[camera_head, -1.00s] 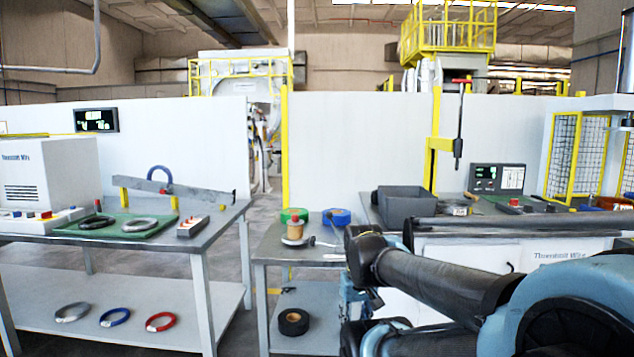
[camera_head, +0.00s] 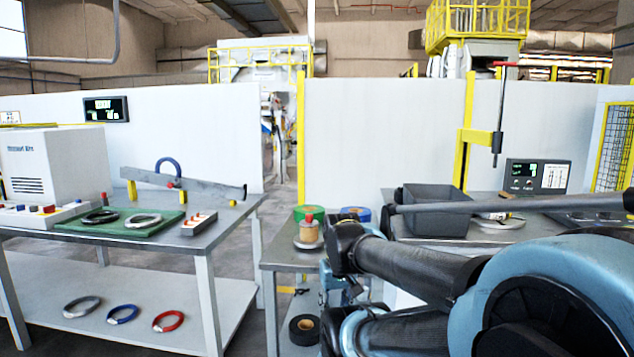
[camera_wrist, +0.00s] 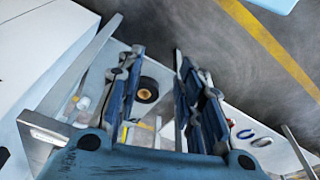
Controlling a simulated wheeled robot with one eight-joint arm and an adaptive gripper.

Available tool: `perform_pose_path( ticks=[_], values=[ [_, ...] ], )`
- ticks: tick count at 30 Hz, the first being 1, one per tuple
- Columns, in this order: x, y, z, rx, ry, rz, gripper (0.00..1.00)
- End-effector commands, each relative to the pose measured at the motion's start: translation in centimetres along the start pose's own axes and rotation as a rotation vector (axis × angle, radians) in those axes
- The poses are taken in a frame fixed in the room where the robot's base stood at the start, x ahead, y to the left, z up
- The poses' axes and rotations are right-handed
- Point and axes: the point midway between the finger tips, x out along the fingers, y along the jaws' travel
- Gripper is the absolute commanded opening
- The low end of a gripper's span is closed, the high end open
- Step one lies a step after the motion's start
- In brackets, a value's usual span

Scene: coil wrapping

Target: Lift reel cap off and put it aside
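A tan reel (camera_head: 307,234) with a red knob-like cap (camera_head: 309,217) on top stands on the small grey table (camera_head: 275,259) in the head view. The cap looks seated on the reel. My arm reaches in from the right and hides the right part of this table. In the wrist view my gripper (camera_wrist: 158,55) is open and empty, its two blue fingers well apart. A black tape roll with a tan core shows between the fingers, well beyond them. I cannot clearly make out the reel or cap in the wrist view.
Green (camera_head: 299,211) and blue (camera_head: 353,213) rolls stand behind the reel. A black roll (camera_head: 304,329) lies on the lower shelf. A grey bin (camera_head: 437,212) stands to the right. The left bench (camera_head: 215,232) holds a green mat with coils. Floor shows between the tables.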

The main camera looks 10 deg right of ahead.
Motion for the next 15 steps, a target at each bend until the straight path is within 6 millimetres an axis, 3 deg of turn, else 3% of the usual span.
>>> perform_pose_path(
  ticks=[1, 3, 6, 11, 15],
  values=[
    [-0.2, 0.0, 0.1, -0.001, 0.003, 0.000, 0.49],
    [-1.0, 0.0, 0.4, -0.004, 0.013, -0.002, 0.65],
    [-2.2, -0.1, -1.1, -0.019, 0.018, -0.009, 0.83],
    [-5.7, 0.0, -5.7, -0.065, 0.034, -0.029, 0.83],
    [-8.9, 0.0, -10.7, -0.121, 0.053, -0.051, 0.83]
  ],
)
